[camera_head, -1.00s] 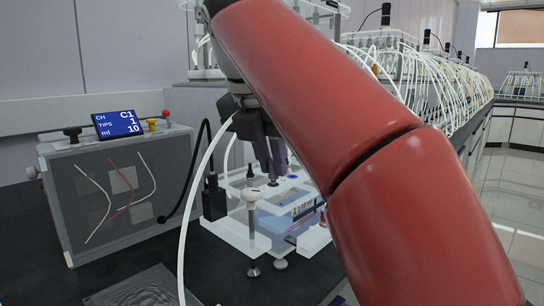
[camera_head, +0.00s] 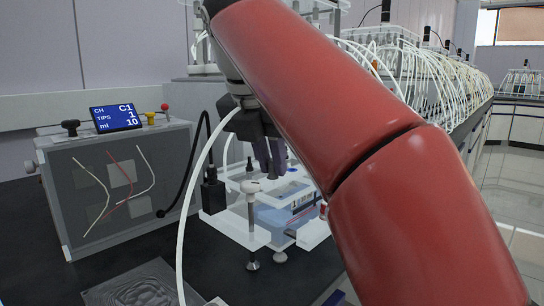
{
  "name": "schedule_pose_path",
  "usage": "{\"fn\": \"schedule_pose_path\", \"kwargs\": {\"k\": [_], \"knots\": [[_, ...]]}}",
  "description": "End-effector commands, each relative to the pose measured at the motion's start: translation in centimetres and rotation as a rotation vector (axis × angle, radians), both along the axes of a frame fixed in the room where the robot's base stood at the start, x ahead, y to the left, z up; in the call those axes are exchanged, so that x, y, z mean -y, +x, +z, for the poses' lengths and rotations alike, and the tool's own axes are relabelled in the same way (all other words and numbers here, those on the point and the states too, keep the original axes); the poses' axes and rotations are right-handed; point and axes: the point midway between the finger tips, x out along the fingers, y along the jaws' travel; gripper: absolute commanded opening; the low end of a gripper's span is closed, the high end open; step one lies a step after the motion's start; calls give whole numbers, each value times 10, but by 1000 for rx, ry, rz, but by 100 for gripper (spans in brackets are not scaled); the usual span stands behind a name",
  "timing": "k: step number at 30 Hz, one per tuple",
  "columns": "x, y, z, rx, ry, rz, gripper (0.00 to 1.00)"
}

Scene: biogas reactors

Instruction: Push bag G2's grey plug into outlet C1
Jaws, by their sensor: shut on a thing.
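My gripper (camera_head: 270,160) points down over the clear and white stand (camera_head: 235,230), in the middle of the view. Its grey-purple fingers are close together. A white tube (camera_head: 190,205) arches up to the gripper and hangs down to the bottom edge. The grey plug is not clearly visible; the fingers and my red arm hide what is between them. Outlet C1 cannot be told apart. A grey box (camera_head: 120,190) at left carries a blue display (camera_head: 116,117) reading CH C1, TIPS 1, ml 10. Bag G2 cannot be identified.
A black cabled block (camera_head: 213,192) stands at the stand's left. A blue-sided container (camera_head: 283,218) sits within the stand. Many white tubes (camera_head: 430,80) run along the bench at right. A patterned dark plate (camera_head: 142,285) lies at front.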

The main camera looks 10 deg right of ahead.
Motion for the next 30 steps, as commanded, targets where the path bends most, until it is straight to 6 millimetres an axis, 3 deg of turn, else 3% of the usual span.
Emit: {"fn": "schedule_pose_path", "kwargs": {"k": [6, 7, 13, 25, 30], "knots": [[0, 0, -1, 0, 0, 0, 0], [0, 0, -1, 0, 0, 0, 15], [0, 0, -1, 0, 0, 0, 39], [0, 0, 1, 0, 0, 0, 39], [0, 0, 15, 1, 1, 0, 39]]}}
